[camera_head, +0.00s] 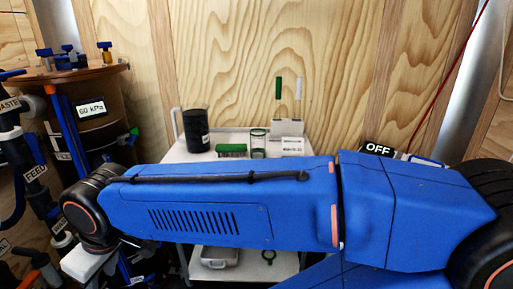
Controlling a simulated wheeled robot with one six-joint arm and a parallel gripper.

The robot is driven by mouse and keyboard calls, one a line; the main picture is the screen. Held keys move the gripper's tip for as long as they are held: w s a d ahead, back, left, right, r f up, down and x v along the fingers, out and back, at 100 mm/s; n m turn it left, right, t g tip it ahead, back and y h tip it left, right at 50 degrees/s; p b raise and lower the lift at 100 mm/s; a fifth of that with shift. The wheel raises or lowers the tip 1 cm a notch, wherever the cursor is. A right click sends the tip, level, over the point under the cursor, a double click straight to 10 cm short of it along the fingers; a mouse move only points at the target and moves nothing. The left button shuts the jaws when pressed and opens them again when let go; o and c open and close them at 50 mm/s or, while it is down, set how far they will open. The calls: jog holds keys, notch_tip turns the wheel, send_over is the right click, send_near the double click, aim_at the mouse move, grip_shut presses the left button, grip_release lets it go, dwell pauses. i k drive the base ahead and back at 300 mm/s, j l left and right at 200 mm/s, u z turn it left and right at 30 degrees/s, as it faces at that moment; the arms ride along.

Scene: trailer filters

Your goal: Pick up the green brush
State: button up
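A green brush (232,150), a block with a green top and a dark bristle-like front, sits on the white cart's upper shelf (185,152). It is between a black cylinder and a clear jar with green rims. My blue arm crosses the view in front of the cart, nearer to me than the brush, and hides the shelf's front part. The arm's dark joint is at the far left, well away from the brush. My gripper's fingers do not show.
The black cylinder (196,130) stands left of the brush, the jar (258,143) right of it. White labelled boxes (291,146) are further right. Piping and a tank with a "60 kPa" display (92,109) crowd the left. A plywood wall (350,60) closes the back.

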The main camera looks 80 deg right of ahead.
aim_at(220, 149)
jog(key=z, duration=1.95)
jog(key=u, duration=2.8)
jog(key=z, duration=2.7)
jog(key=k+u, duration=0.1)
